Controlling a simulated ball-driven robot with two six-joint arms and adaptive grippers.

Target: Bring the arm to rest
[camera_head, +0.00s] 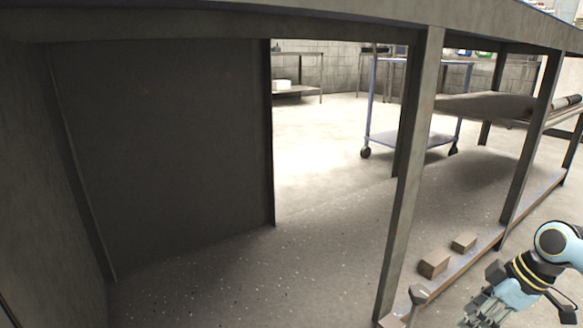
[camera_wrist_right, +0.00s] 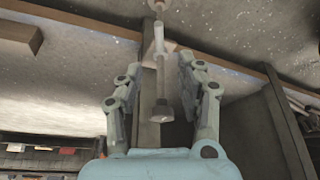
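My right gripper (camera_head: 478,306) is at the lower right of the head view, outside the front edge of the low shelf. In the right wrist view my right gripper (camera_wrist_right: 160,68) has its two fingers spread apart. A grey stem-like piece (camera_wrist_right: 163,107) with a dark block end shows between them, and no finger visibly touches it. A small grey T-shaped piece (camera_head: 418,295) stands near the front post in the head view. I cannot tell whether it is the same piece. My left gripper is not in view. No mesh tube can be made out for certain.
The workbench frame has an upright post (camera_head: 408,175) left of my right arm. Two small wooden blocks (camera_head: 433,267) (camera_head: 464,243) lie near the speckled lower shelf's (camera_head: 260,275) edge. A dark roll (camera_head: 565,102) lies at right. A blue wheeled cart (camera_head: 415,139) stands behind.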

